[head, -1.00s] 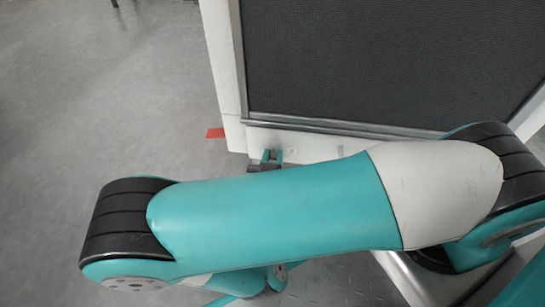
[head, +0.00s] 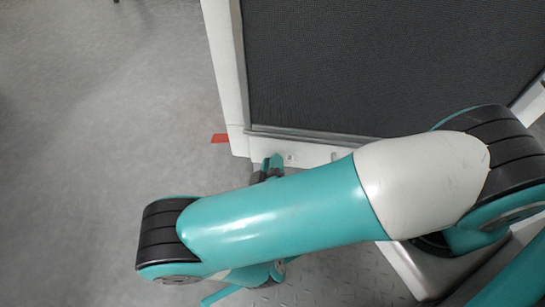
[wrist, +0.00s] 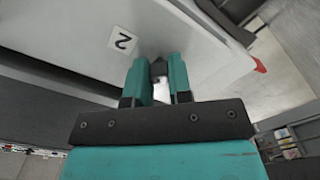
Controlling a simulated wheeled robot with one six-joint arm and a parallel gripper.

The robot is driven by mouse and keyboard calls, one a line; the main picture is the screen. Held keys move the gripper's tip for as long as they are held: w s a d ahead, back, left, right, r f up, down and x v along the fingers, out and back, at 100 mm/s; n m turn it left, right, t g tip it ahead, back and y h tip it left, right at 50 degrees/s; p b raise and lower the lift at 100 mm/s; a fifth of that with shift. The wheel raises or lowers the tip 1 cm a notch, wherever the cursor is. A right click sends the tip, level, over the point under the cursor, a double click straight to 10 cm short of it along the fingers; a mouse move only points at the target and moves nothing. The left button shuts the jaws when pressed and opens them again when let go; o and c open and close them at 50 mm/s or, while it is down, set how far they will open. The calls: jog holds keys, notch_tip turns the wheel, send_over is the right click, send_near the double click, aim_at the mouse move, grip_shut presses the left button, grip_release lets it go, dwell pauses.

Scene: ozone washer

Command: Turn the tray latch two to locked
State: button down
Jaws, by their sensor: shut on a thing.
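In the wrist view, the tray latch two (wrist: 159,69) is a small dark piece between my fingertips, on the white tray face beside a label marked 2 (wrist: 123,41). My gripper (wrist: 159,62) has two teal fingers shut on this latch. Most of the latch is hidden by the fingers, so its exact angle cannot be told. In the head view, my gripper (head: 272,163) shows only as small teal tips at the lower left edge of the white unit, and my arm covers much of that edge.
The white unit with a dark mesh top (head: 380,65) fills the upper right of the head view. Open grey floor (head: 90,120) stretches to the left. A shelf with small items (wrist: 288,140) shows at the wrist view's right.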

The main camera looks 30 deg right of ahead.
jog(key=n+p, duration=0.2)
jog(key=n, duration=0.2)
jog(key=shift+r+n, duration=0.1)
jog(key=shift+n, duration=0.3)
jog(key=shift+n+p, duration=0.4)
jog(key=shift+n, duration=1.8)
jog(key=c, duration=1)
grip_release()
jog(key=shift+c, duration=0.2)
